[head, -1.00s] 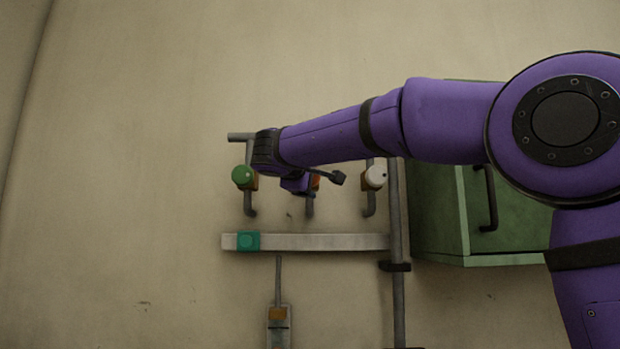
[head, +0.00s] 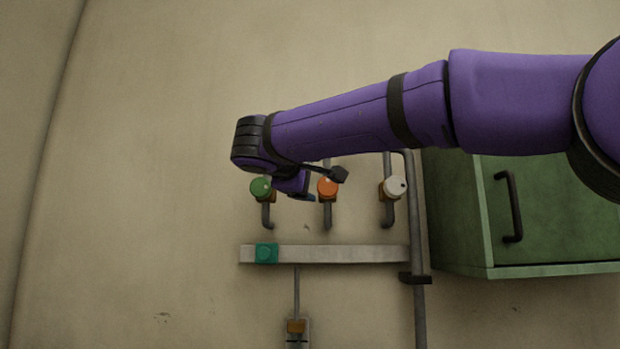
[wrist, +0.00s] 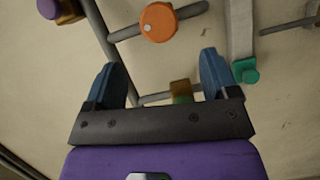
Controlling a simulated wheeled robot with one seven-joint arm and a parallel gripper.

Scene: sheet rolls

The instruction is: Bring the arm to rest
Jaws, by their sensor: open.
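My arm (head: 350,115) reaches in from the right in the head view, in front of the wall. My gripper (wrist: 162,75) is open, its two blue fingers apart with nothing held between them. In the head view my gripper (head: 300,190) hangs between the green knob (head: 260,187) and the orange knob (head: 327,187). In the wrist view the orange knob (wrist: 158,22) is beyond the fingertips, and the green knob (wrist: 182,98) is partly hidden behind the gripper's base. No contact shows; the exact distance to the wall is unclear.
A white knob (head: 393,188) is to the right on grey pipes. A purple knob (wrist: 50,8) shows in the wrist view. Below is a pale bar (head: 340,254) with a teal slider (head: 265,253). A green cabinet (head: 550,220) stands right. The wall at left is bare.

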